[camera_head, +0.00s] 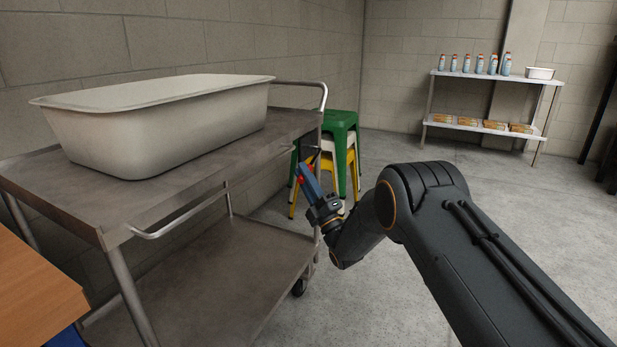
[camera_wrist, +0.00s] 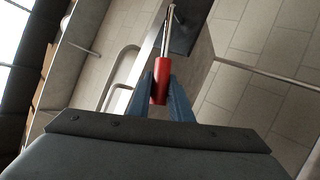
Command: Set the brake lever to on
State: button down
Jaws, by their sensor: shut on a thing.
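The brake lever shows in the wrist view as a red grip (camera_wrist: 160,84) on a thin metal rod. My gripper (camera_wrist: 162,92) has its two blue fingers on either side of the red grip and is shut on it. In the head view my gripper (camera_head: 306,180) is at the far right end of the metal cart (camera_head: 190,165), beside its frame. Only a small bit of red shows there by the blue fingers. The lever's pivot and any on or off marks cannot be made out.
A large pale tub (camera_head: 160,130) stands on the cart's top shelf. Green and yellow stools (camera_head: 340,135) are stacked behind my gripper. A wooden table corner (camera_head: 35,295) is at lower left. A shelf (camera_head: 485,128) with bottles stands far back. The floor at right is clear.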

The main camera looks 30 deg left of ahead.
jog(key=shift+f+g, duration=0.2)
jog(key=shift+g, duration=0.1)
jog(key=c, duration=1.6)
grip_release()
jog(key=p+v, duration=0.1)
jog(key=v, duration=0.6)
jog(key=shift+s+d+f, duration=0.2)
jog(key=shift+f, duration=0.05)
